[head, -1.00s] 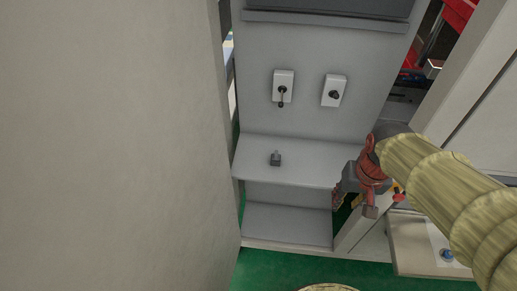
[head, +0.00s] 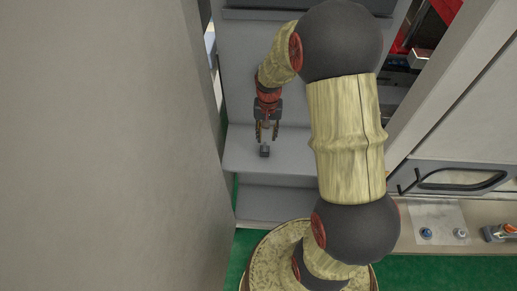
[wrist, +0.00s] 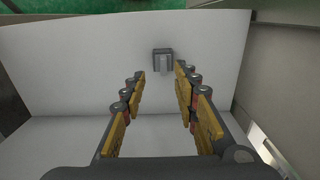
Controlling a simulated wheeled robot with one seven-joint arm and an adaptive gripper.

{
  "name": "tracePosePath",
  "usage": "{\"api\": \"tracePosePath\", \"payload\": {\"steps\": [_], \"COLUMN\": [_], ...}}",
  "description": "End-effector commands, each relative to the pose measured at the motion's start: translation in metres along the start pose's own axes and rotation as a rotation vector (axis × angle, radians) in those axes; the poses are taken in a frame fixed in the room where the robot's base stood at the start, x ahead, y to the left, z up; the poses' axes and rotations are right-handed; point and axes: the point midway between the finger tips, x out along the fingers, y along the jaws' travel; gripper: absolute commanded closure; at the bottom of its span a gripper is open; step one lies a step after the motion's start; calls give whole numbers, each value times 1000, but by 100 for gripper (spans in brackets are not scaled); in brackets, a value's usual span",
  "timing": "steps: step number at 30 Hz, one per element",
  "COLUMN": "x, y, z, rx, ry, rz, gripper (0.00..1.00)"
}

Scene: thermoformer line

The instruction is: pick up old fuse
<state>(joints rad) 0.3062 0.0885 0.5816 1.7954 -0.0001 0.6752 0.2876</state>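The old fuse (head: 265,151) is a small dark grey block on the grey shelf (head: 240,160) of the cabinet. In the wrist view the fuse (wrist: 163,62) sits beyond the fingertips, roughly centred between them. My gripper (head: 266,136) is above the fuse in the head view, fingers pointing at it. In the wrist view my gripper (wrist: 160,76) is open, with its yellow-padded fingers spread and nothing between them. Whether the fingertips touch the fuse cannot be told, but a gap shows in the wrist view.
A large beige wall (head: 100,150) fills the left. A lower grey ledge (head: 270,203) lies below the shelf. At the right are a panel with a dark handle (head: 460,180) and a metal plate with knobs (head: 440,222). The shelf around the fuse looks clear.

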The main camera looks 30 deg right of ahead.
Motion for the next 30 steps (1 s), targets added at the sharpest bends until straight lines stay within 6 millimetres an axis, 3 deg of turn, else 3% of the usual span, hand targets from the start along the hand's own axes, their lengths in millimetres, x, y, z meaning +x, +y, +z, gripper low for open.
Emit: {"api": "tracePosePath", "payload": {"steps": [18,27,30], "x": [70,75,75], "y": [-6,-6,-6], "z": [-3,-3,-3], "rx": [0,0,0], "ry": [-2,-1,-1], "rz": [1,0,0], "gripper": [70,70,75]}}
